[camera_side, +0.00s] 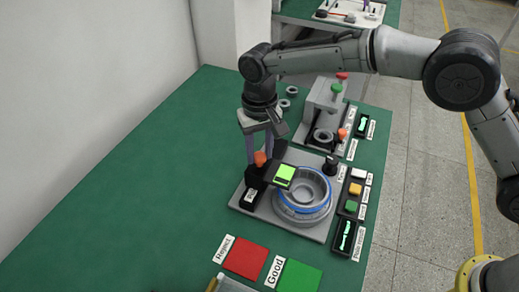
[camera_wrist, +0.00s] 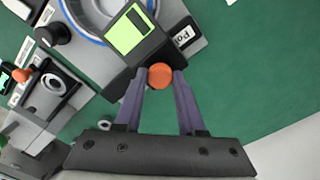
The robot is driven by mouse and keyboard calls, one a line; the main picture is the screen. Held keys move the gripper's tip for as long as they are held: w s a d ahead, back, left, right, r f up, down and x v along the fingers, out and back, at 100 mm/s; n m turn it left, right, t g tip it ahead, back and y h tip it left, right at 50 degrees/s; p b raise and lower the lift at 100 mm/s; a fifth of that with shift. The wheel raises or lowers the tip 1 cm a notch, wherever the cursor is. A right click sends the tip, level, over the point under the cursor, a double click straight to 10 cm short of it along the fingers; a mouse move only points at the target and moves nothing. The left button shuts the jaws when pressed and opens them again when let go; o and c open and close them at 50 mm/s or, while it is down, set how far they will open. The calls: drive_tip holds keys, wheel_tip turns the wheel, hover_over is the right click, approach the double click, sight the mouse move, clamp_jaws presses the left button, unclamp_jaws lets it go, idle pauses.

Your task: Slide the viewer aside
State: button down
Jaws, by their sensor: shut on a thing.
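The viewer (camera_side: 284,175) is a black unit with a lit green screen, mounted by an arm on a black post at the left of the grey base plate (camera_side: 318,237). Its screen reaches over the left rim of a round grey hub motor part (camera_side: 304,211) with a blue ring. In the wrist view the viewer (camera_wrist: 127,34) lies just beyond my fingertips. My gripper (camera_wrist: 160,74) is shut on the viewer's orange knob (camera_wrist: 160,77), one finger on each side. The screen covers part of the ring in the wrist view.
A black knob (camera_side: 330,165) stands behind the ring. A grey press fixture (camera_side: 323,112) with red and green knobs is further back. Coloured buttons (camera_side: 354,189) line the right. Red (camera_side: 246,258) and green (camera_side: 300,276) pads lie in front. The green table is clear to the left.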

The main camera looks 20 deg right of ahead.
idle(0.3)
drive_tip(key=w+d, duration=0.8)
drive_tip(key=shift+w+d, duration=0.15)
drive_tip(key=c, duration=0.5)
unclamp_jaws()
drive_tip(key=shift+r, duration=0.1)
wheel_tip(320, 180, up, 14)
idle(0.4)
